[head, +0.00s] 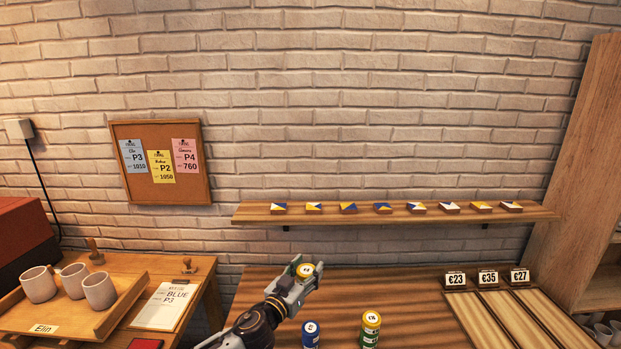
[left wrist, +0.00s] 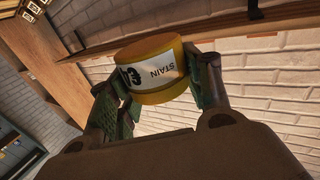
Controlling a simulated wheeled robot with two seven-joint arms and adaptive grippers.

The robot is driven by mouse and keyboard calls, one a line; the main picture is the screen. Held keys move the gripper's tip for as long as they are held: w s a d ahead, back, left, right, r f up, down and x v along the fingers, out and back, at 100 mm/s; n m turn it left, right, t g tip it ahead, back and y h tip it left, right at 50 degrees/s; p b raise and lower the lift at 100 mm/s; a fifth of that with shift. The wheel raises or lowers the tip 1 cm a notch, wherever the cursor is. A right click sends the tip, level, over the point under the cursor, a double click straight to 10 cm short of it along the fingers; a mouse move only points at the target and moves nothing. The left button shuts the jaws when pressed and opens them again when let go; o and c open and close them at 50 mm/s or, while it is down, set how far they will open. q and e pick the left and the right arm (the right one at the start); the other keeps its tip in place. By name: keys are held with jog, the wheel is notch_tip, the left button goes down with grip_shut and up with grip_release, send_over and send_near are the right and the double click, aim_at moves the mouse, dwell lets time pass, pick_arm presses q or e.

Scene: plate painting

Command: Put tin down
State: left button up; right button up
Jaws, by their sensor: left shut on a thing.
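My left gripper (head: 303,278) is shut on a yellow tin (head: 305,269), held in the air above the wooden table (head: 400,286). In the left wrist view the yellow tin (left wrist: 150,62) sits between the two fingers, tilted in the picture. Its white label reads "STAIN", with a partly hidden mark beside it. A blue tin (head: 310,336) and a green tin with a yellow top (head: 371,330) stand on the table below and right of my gripper; their lower parts are cut off or near the frame's edge. My right gripper is out of view.
Price cards (head: 487,278) and pale wooden strips (head: 505,312) lie at the table's right. A shelf (head: 400,215) with several painted tiles runs along the wall. A tray (head: 60,313) with cups and a work card (head: 166,304) are on the left bench. The table behind the tins is clear.

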aim_at(298, 269)
pick_arm(q)
jog(key=shift+n+t+y, duration=0.3)
jog(key=shift+n+y, duration=0.1)
jog(key=shift+y, duration=0.3)
jog(key=r, duration=0.2)
jog(key=a+r, duration=0.1)
jog(key=r, duration=0.1)
jog(key=a+r, duration=0.1)
jog(key=r, duration=0.1)
jog(key=shift+w+a, duration=0.15)
jog(key=shift+a, duration=0.05)
jog(key=s+a+r+n+t+y, duration=0.1)
jog(key=a+y, duration=0.1)
jog(key=a, duration=0.3)
jog(key=s+a+r+n+y, duration=0.1)
jog(key=a+r+n+y, duration=0.1)
jog(key=a, duration=0.3)
jog(key=s+a+f+n+y, duration=0.1)
jog(key=s+a+f, duration=0.3)
jog(key=f, duration=0.5)
jog(key=s+a+f+n+y, duration=0.1)
jog(key=s+a+f, duration=0.3)
jog(key=f, duration=0.6)
jog(key=shift+s+a+f+t+y, duration=0.15)
jog(key=shift+s+t+y, duration=0.15)
jog(key=shift+s+y, duration=0.4)
